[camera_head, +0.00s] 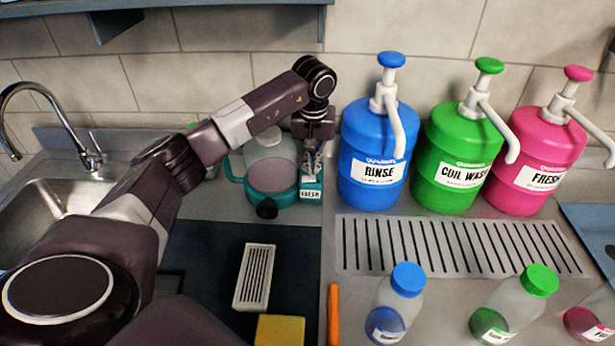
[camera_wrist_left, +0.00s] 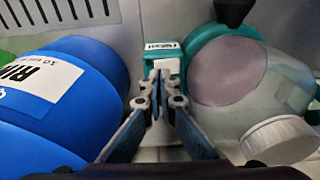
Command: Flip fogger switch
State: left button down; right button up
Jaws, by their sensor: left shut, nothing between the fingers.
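The fogger (camera_head: 270,165) has a teal base, a clear tank and a dark nozzle, and stands on the counter left of the blue jug. In the left wrist view its tank (camera_wrist_left: 275,95) lies at the right. A small teal box (camera_head: 311,192) with a white label is at its right side; it shows in the left wrist view (camera_wrist_left: 163,50) with a white piece, perhaps the switch, at its near end. My left gripper (camera_head: 312,170) points down just above this box, shut and empty. In the left wrist view its fingertips (camera_wrist_left: 160,82) are close to the white piece; contact cannot be told.
Blue (camera_head: 375,150), green (camera_head: 455,155) and pink (camera_head: 540,150) pump jugs stand to the right, the blue one close by. In front are a slotted drain (camera_head: 460,250), small bottles, a brush block (camera_head: 255,278) and a yellow sponge (camera_head: 280,330). A sink (camera_head: 55,190) is at left.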

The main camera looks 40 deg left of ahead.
aim_at(313, 178)
pick_arm(q)
jog(key=shift+f+b, duration=0.7)
jog(key=shift+f, duration=0.4)
dwell(0.4)
jog(key=shift+r+p, duration=2.5)
jog(key=shift+r, duration=1.1)
jog(key=shift+f, duration=0.1)
